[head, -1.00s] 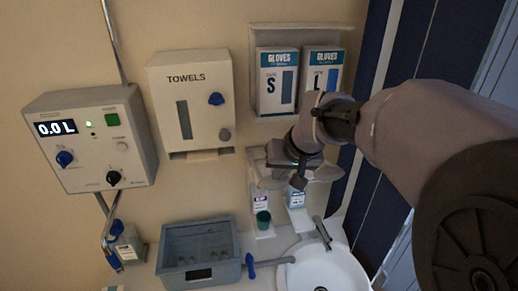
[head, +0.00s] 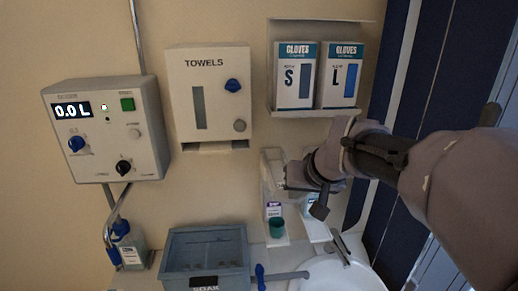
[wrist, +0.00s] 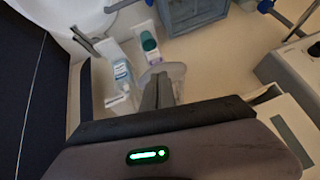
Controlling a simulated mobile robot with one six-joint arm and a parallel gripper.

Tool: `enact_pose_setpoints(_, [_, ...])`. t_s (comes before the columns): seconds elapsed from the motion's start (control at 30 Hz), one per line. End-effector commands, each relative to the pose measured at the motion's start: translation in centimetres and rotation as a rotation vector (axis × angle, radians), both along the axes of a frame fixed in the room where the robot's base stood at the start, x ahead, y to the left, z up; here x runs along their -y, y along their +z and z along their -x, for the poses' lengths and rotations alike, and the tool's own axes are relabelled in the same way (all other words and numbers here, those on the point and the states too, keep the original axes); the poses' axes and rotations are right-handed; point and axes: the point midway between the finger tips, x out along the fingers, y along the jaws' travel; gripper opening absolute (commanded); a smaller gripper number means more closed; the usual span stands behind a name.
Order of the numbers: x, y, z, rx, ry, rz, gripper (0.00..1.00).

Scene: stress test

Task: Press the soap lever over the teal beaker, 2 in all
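The teal beaker (head: 277,228) stands upright on a small pale ledge below the left soap dispenser, which has a purple label (head: 274,209). A second dispenser with a blue label (head: 310,206) is just to its right, partly hidden by my arm. My gripper (head: 319,206) is in front of the dispensers, above and right of the beaker. In the wrist view the beaker (wrist: 148,41) is beyond my gripper (wrist: 158,80), whose fingers are together with nothing visible between them. A pale lever-like plate (wrist: 176,72) shows by the fingertips; contact cannot be told.
A white sink (head: 340,275) with a tap is at lower right. A grey-blue soak bin (head: 205,250) is left of the beaker. The towel dispenser (head: 209,97), glove boxes (head: 294,76) and control box (head: 106,128) are on the wall. A small bottle (head: 130,248) is at lower left.

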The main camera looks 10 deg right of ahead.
Motion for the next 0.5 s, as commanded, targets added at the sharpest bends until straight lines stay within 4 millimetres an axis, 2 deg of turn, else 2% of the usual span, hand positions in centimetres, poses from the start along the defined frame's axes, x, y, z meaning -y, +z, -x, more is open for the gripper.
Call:
enact_pose_setpoints(0.03, [0.0, 1.4, -0.2, 0.003, 0.000, 0.001, 0.00])
enact_pose_setpoints(0.17, [-0.1, 4.9, -0.8, 0.008, 0.002, 0.001, 0.00])
enact_pose_setpoints(0.3, [0.4, 6.7, 1.8, 0.012, -0.002, 0.002, 0.00])
enact_pose_setpoints(0.5, [0.9, 9.6, 4.6, 0.010, -0.002, 0.002, 0.00])
